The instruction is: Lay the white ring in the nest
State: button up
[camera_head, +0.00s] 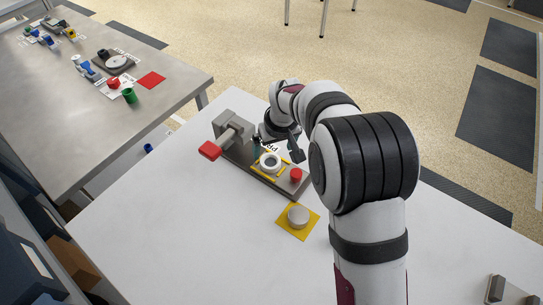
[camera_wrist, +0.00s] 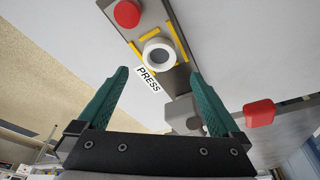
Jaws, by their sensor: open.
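The white ring (camera_head: 270,158) lies flat on the grey base plate of the press, between yellow marker bars (camera_head: 257,171) that frame the nest. In the wrist view the white ring (camera_wrist: 147,58) shows a dark grey centre, with yellow bars around it. I cannot tell whether it is fully seated. My gripper (camera_wrist: 160,75) is open, with its two green fingers apart and nothing between them. The ring appears beyond the fingertips, clear of both. In the head view my gripper (camera_head: 284,146) is just behind the plate, partly hidden by my arm.
The press (camera_head: 234,127) has a red-ended lever (camera_head: 209,151) to the left of the nest. A red button (camera_head: 296,174) is on the plate's right end. The white table is otherwise mostly clear.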

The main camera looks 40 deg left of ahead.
jog(key=s+d+r+m, duration=0.1)
jog(key=d+r+m, duration=0.2)
jog(key=d+r, duration=0.45)
jog(key=s+d+r+m, duration=0.2)
jog(key=d+r+m, duration=0.15)
jog(key=d, duration=0.65)
jog(key=s+d+m+g, duration=0.1)
jog(key=s+d+m, duration=0.9)
jog(key=s+d, duration=0.7)
jog(key=s, duration=0.2)
jog(key=shift+s+r+g+h, duration=0.2)
jog(key=shift+s+g+h, duration=0.1)
jog(key=shift+s+g, duration=0.1)
